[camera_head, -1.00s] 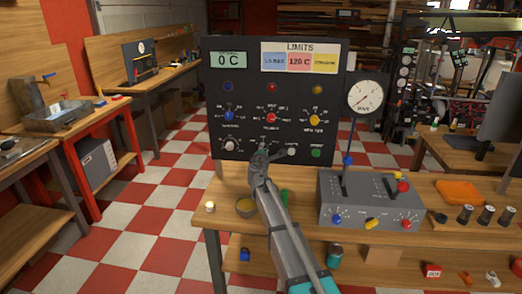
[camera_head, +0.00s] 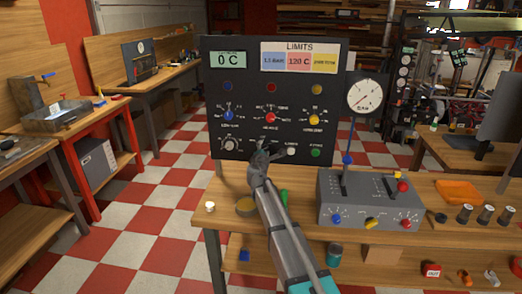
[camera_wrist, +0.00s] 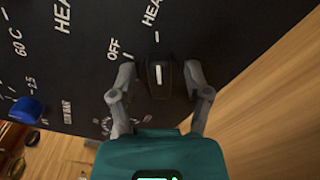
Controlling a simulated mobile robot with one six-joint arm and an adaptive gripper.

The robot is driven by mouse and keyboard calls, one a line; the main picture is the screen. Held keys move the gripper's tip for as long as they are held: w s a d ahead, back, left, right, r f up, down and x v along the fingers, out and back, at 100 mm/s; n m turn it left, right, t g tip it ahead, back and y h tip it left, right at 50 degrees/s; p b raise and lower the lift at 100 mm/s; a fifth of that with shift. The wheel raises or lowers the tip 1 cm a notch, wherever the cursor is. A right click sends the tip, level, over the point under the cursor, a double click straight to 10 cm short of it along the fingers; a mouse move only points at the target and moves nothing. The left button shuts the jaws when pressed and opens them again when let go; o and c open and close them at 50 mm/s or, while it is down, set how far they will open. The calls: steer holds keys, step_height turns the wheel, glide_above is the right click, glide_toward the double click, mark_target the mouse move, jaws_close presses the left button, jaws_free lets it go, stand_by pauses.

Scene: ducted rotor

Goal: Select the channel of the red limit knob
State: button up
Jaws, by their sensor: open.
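The black panel (camera_head: 250,60) stands upright at the back of the bench. Its red knob (camera_head: 271,118) sits in the middle of a row, between a blue knob (camera_head: 229,116) and a yellow knob (camera_head: 315,118). A LIMITS display (camera_head: 299,57) above shows blue, red and yellow fields; the red one reads 120 C. My gripper (camera_head: 260,146) is at the panel's lower part, below the red knob. In the wrist view my gripper (camera_wrist: 161,72) is open, its fingers on either side of a black knob (camera_wrist: 158,76) with a white line, near the word OFF. Contact cannot be told.
A grey control box (camera_head: 360,200) with blue, yellow and red knobs stands right of my arm, with a round gauge (camera_head: 365,96) above it. A white knob (camera_head: 291,151) and a green one (camera_head: 316,152) are right of my gripper. An orange cloth (camera_head: 460,192) lies further right.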

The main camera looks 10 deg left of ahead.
steer(key=s, duration=1.2)
steer(key=shift+a, duration=0.25)
